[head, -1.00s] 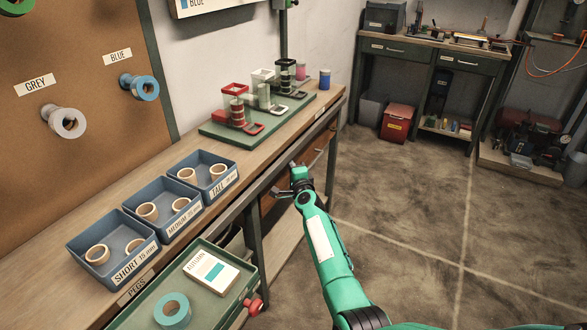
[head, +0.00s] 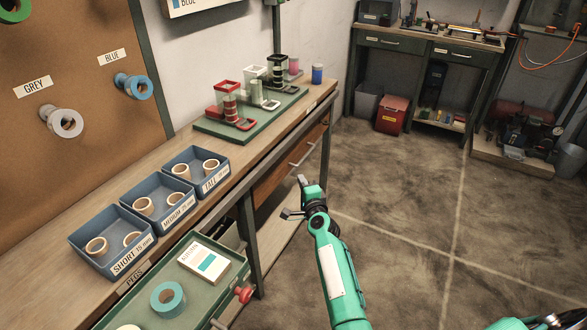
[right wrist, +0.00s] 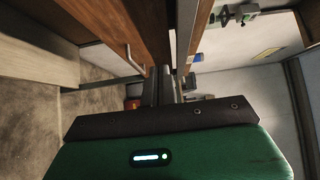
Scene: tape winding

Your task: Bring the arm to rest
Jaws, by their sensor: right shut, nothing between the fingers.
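My right arm (head: 332,268) is green and reaches up from the bottom of the head view. Its gripper (head: 303,182) is shut and empty, in front of the bench's front edge and drawer. In the right wrist view the shut fingers (right wrist: 165,85) point ahead along the bench front, touching nothing that I can see. My left gripper is not in view; a bit of green and black arm shows at the bottom right of the head view, and I cannot tell which part it is.
The wooden bench (head: 165,150) carries blue bins (head: 112,240) of tan rings and a green board (head: 240,130) with tape stands. An open green drawer (head: 150,285) holds a teal roll (head: 168,299) and a card box (head: 204,258). The floor (head: 400,220) on the right is clear.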

